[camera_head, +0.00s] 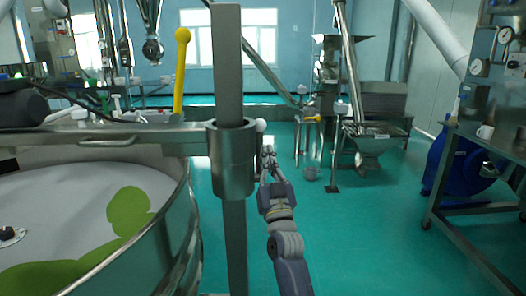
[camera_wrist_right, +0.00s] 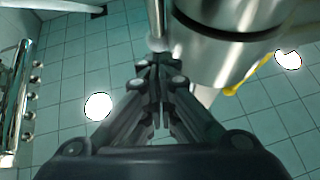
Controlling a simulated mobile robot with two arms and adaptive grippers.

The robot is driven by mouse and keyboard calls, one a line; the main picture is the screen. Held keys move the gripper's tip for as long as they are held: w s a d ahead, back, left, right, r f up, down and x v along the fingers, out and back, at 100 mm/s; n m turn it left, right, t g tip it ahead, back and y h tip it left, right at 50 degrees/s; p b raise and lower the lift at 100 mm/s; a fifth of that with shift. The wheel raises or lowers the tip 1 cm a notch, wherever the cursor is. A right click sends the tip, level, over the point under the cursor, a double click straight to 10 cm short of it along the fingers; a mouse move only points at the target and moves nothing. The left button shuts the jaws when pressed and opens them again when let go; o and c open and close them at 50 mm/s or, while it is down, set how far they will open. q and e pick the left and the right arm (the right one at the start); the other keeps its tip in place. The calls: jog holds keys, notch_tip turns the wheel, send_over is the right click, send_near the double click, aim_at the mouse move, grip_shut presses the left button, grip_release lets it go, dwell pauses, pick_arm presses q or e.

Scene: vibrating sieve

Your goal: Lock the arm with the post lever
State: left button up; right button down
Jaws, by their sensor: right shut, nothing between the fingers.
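The steel post (camera_head: 229,75) stands upright in the middle of the head view, with a thick round collar (camera_head: 232,160) around it. The horizontal arm (camera_head: 150,135) runs from the collar to the left over the sieve. The post lever (camera_head: 260,126) shows as a pale ball knob at the collar's right side. In the right wrist view, the lever's thin rod (camera_wrist_right: 157,18) and ball lie just beyond my fingertips, beside the collar (camera_wrist_right: 230,45). My right gripper (camera_head: 267,160) is shut and empty, close to the lever; contact is unclear. It also shows in the wrist view (camera_wrist_right: 159,80). My left gripper is out of view.
A yellow handle (camera_head: 180,70) rises from the arm left of the post. The round sieve (camera_head: 165,245) with green material fills the lower left. A steel table (camera_head: 475,145) and blue blower (camera_head: 465,165) stand at right. Green floor (camera_head: 370,230) between is clear.

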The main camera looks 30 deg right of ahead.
aim_at(260, 135)
jog(key=w+b, duration=0.1)
jog(key=w+d+b, duration=0.1)
jog(key=w, duration=0.1)
jog(key=w+b, duration=0.1)
jog(key=shift+w+d+f, duration=0.1)
jog(key=shift+w+d, duration=0.15)
jog(key=shift+d, duration=0.05)
